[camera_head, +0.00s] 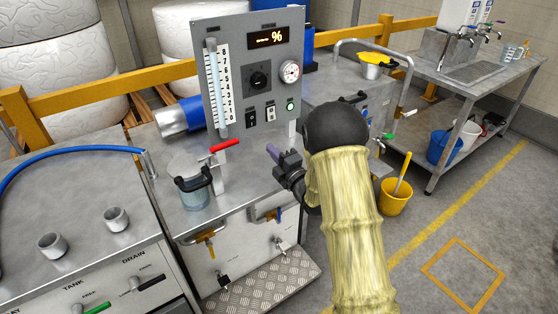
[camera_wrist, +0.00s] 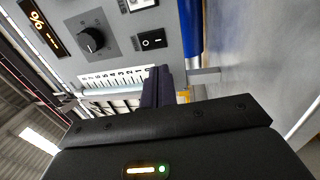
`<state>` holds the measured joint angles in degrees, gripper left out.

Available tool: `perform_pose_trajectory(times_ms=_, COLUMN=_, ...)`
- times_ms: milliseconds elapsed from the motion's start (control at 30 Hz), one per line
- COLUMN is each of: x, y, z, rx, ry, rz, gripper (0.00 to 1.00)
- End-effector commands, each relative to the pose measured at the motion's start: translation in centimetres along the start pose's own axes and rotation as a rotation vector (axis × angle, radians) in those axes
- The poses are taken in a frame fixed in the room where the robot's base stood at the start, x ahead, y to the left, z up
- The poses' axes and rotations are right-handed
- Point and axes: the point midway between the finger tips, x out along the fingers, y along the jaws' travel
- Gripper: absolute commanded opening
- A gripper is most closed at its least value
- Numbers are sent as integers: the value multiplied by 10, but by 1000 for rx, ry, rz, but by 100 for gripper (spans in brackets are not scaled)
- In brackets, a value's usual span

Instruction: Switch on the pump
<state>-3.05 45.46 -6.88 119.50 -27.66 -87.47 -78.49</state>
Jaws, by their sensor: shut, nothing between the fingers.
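In the wrist view the black rocker switch (camera_wrist: 152,39) shows white marks; which side is pressed I cannot tell. The labels are too small to read, so I cannot tell which control is the pump's. My gripper (camera_head: 272,153) is shut and empty, below and in front of the panel, apart from the switches. Its fingers (camera_wrist: 160,82) show in the wrist view below the rocker.
A black knob (camera_head: 258,78), a display with a % sign (camera_head: 268,39), a dial gauge (camera_head: 290,72) and a scaled tube (camera_head: 218,85) are on the panel. A red-handled valve (camera_head: 225,145) and a clear jar (camera_head: 194,188) stand left of my gripper.

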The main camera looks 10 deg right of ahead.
Motion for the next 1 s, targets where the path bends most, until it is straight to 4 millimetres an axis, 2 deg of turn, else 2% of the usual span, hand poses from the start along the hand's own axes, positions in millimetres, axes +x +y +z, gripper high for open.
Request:
perform_pose_trajectory(times_ms=100, x=-20, y=-1, z=3, rx=0, ry=-6, rz=-3, gripper=0)
perform_pose_trajectory(times_ms=200, x=-28, y=0, z=4, rx=-1, ry=-7, rz=-2, gripper=0)
perform_pose_trajectory(times_ms=667, x=-27, y=-1, z=-6, rx=2, ry=10, rz=-2, gripper=0)
perform_pose_trajectory(times_ms=867, x=-30, y=0, z=3, rx=60, ry=-36, rz=-62, gripper=0)
perform_pose_trajectory(times_ms=1000, x=-38, y=0, z=13, rx=194, ry=-133, rz=-181, gripper=0)
